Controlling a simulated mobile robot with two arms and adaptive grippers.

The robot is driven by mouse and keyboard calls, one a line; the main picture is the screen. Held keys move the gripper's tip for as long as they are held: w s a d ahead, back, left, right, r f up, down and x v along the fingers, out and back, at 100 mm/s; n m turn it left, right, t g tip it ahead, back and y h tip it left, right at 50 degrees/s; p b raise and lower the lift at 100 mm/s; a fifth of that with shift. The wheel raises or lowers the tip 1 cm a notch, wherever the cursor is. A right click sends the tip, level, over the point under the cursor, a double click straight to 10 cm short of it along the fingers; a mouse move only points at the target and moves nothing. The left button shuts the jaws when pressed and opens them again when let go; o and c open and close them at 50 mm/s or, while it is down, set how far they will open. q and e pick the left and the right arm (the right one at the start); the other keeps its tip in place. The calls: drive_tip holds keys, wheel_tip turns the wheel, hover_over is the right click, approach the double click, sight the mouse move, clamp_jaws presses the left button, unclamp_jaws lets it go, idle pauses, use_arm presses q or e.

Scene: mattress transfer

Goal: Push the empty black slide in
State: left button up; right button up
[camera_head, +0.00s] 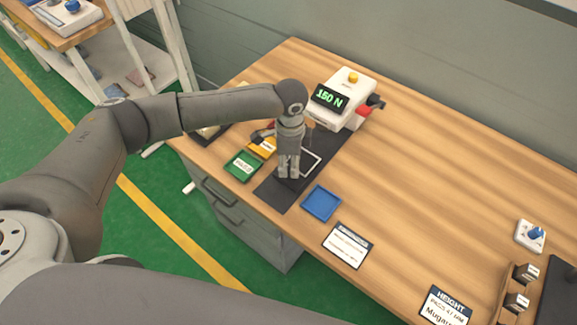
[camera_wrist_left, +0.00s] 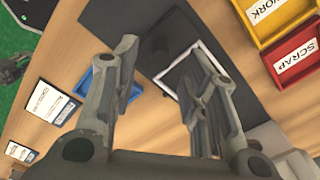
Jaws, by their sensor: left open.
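A black slide with a white-edged frame (camera_head: 311,162) lies on a black mat (camera_head: 274,194) in front of the tester (camera_head: 343,100). In the left wrist view the white-edged slide (camera_wrist_left: 181,75) shows between and behind my fingers, partly hidden by them. No item can be made out on its visible part. My left gripper (camera_head: 289,174) points down just over the slide and mat; its two fingers are apart and empty in the left wrist view (camera_wrist_left: 165,85). Whether it touches the slide cannot be told.
A green tray (camera_head: 243,176), a yellow tray (camera_head: 258,154) and a mostly hidden red tray lie left of the mat. A blue tray (camera_head: 321,203) lies to its right, near the table edge. The middle of the wooden table (camera_head: 430,165) is clear.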

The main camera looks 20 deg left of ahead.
sight(289, 168)
use_arm(q)
wheel_tip(289, 168, down, 4)
drive_tip(key=shift+a+r, duration=0.1)
drive_tip(key=shift+r, duration=0.05)
drive_tip(key=shift+c, duration=0.8)
clamp_jaws()
use_arm(e)
drive_tip(key=shift+a+r, duration=0.25)
drive_tip(key=shift+a, duration=0.65)
